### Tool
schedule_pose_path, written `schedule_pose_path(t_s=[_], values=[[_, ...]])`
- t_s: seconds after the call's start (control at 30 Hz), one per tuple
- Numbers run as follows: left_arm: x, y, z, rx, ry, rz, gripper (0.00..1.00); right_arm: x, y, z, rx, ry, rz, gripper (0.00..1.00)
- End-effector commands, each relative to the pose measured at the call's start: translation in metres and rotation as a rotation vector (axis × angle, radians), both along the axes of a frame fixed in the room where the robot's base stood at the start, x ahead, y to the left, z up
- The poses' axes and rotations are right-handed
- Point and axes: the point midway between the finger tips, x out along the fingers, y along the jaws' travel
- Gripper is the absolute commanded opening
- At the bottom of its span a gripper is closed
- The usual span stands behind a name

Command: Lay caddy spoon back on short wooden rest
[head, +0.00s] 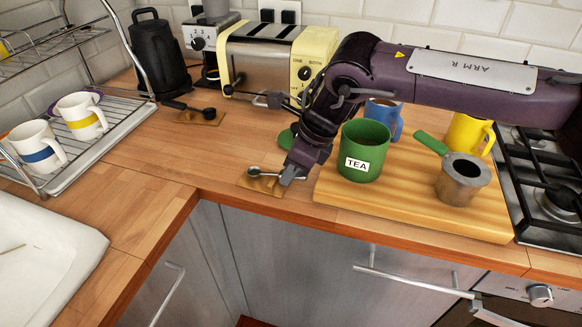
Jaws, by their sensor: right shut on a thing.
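The caddy spoon (256,172) is small and metallic, its bowl pointing left. My right gripper (292,174) comes down from above and is shut on the handle end of the spoon. The spoon lies over a small wooden rest (262,185) near the counter's front edge, left of the wooden board. I cannot tell whether the spoon touches the rest or is just above it. The fingers hide part of the handle. My left gripper is not in view.
A green TEA canister (365,150) stands on the board (410,212) just right of my gripper, with a metal pot (462,180) and mugs. A green lid (286,139) lies behind my gripper. A black spoon (190,109) sits on another rest (200,118). Counter to the left is clear.

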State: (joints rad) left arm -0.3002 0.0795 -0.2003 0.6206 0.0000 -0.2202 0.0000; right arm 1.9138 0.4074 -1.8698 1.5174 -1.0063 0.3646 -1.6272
Motion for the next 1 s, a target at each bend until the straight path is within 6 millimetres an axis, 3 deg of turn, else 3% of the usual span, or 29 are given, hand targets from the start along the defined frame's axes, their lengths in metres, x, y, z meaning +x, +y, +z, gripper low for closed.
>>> schedule_pose_path(t_s=[0.33, 0.37, 0.53, 0.83, 1.0], values=[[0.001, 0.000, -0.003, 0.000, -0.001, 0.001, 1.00, 0.000, 0.000, -0.006, 0.000, 0.001, 0.000, 0.00], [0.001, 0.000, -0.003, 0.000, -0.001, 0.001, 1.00, 0.000, 0.000, -0.005, 0.001, 0.000, 0.000, 0.25], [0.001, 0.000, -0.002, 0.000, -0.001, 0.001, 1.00, 0.000, 0.000, -0.005, 0.000, 0.000, 0.000, 0.47], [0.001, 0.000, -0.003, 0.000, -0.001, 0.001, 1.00, 0.000, -0.001, -0.004, 0.000, -0.001, 0.000, 0.48], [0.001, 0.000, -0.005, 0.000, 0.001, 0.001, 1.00, -0.002, -0.008, 0.015, 0.001, -0.004, 0.000, 0.48]])
